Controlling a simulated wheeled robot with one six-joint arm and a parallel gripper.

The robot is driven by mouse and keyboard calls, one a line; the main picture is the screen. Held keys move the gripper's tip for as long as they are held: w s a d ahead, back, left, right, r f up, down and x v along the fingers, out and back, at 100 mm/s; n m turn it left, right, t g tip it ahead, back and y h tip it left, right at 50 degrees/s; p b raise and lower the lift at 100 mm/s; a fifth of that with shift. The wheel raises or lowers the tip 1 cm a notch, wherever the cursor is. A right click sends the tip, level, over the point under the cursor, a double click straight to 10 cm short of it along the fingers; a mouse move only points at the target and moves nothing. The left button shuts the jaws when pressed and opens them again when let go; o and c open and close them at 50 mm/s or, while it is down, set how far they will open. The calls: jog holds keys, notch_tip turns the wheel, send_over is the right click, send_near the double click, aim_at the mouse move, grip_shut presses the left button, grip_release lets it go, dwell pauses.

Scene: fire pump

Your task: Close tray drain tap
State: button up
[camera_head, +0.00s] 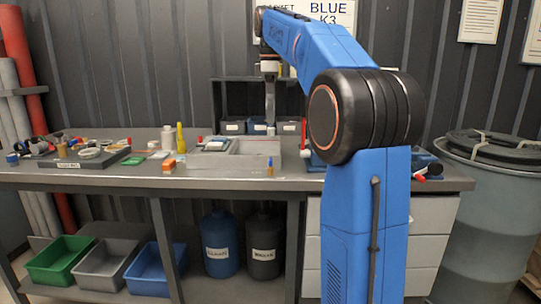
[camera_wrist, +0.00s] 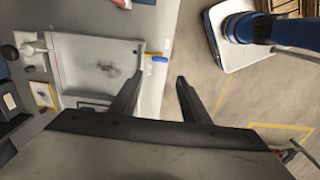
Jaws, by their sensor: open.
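The grey tray (camera_head: 240,147) sits on the bench near its front edge. It also shows in the wrist view (camera_wrist: 95,65), with a dark stain on its floor. A small tap with a blue end and an orange-yellow part (camera_wrist: 154,58) is at the tray's outer edge, and a small blue and orange piece shows at the tray's front right in the head view (camera_head: 269,166). My gripper (camera_wrist: 160,76) is open, its two dark fingers apart and empty. The tap appears just beyond the fingertips, nearer the left finger. Whether they touch is not clear.
A red-handled item (camera_head: 303,132) stands right of the tray. Bottles (camera_head: 168,138) and small boxes are to its left. Blue and dark jugs (camera_head: 221,245) stand under the bench. Floor in front of the bench (camera_wrist: 215,100) looks clear.

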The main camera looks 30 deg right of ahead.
aim_at(271, 159)
notch_tip(271, 159, down, 14)
jog(key=shift+f, duration=0.1)
dwell(0.4)
jog(key=c, duration=0.8)
